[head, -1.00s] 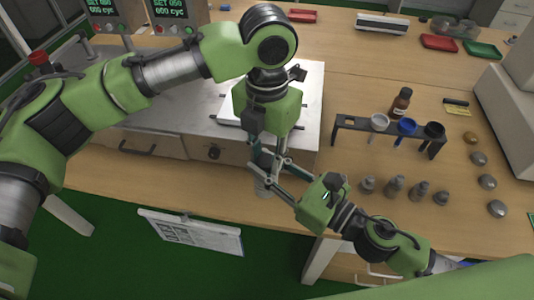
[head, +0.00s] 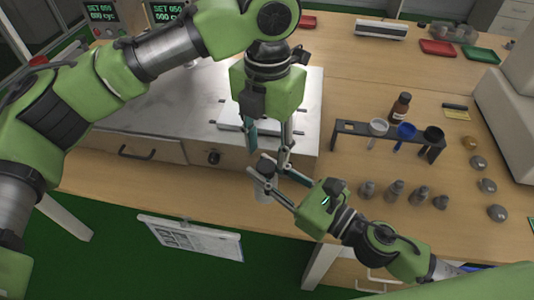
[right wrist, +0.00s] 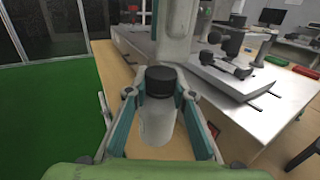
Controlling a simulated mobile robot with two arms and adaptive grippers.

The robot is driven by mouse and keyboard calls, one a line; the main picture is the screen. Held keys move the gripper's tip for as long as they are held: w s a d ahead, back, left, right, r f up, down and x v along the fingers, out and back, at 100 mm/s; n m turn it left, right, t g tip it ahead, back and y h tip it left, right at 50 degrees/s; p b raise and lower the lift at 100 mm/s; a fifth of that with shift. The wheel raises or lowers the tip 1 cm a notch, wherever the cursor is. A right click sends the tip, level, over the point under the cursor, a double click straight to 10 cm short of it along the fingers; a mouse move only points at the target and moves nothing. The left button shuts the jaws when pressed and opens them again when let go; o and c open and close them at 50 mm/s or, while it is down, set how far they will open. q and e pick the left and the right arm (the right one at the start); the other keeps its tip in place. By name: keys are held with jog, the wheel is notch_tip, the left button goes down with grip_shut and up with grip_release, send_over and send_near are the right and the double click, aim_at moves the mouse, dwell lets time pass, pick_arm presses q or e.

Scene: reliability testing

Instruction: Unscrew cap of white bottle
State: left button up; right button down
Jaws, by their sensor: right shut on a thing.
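The white bottle (head: 265,190) is upright between the fingers of my right gripper (head: 269,176), near the table's front edge. Its black cap (head: 266,165) sits on its top. In the right wrist view the pale bottle (right wrist: 157,128) stands between the fingers of my right gripper (right wrist: 158,98), with the black cap (right wrist: 160,81) on it. My left gripper (head: 269,150) points down above the cap with its fingers spread on either side and nothing between them. In the right wrist view a pale left finger (right wrist: 174,40) shows behind and above the cap.
A metal-topped machine (head: 180,125) fills the left. A clipboard (head: 190,235) hangs at the front edge.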

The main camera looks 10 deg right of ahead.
aim_at(265, 166)
pick_arm(q)
notch_tip(265, 166, up, 3)
jog(key=shift+w+a, duration=0.15)
jog(key=shift+f, duration=3.85)
grip_shut()
jog(key=shift+o, duration=0.4)
grip_release()
